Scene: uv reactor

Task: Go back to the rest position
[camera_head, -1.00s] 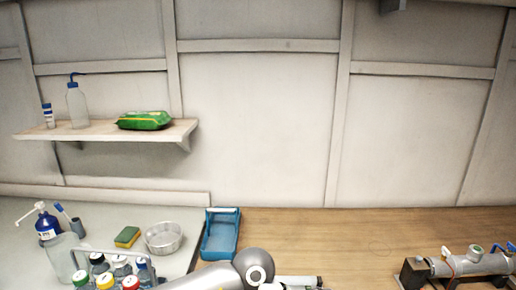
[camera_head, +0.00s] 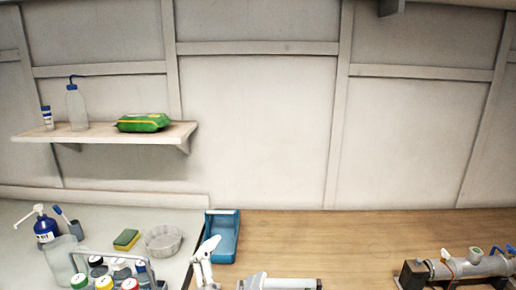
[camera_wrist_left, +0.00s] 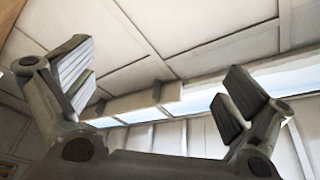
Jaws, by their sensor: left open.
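My right gripper is not in view.
A reactor tube (camera_head: 470,265) lies on the wooden bench (camera_head: 350,240) at right. A pale cylindrical part (camera_head: 280,284) shows at the bottom edge. At left are a caddy of bottles (camera_head: 105,275), a clear bowl (camera_head: 163,240) and a sponge (camera_head: 126,240). A shelf (camera_head: 100,133) hangs above.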

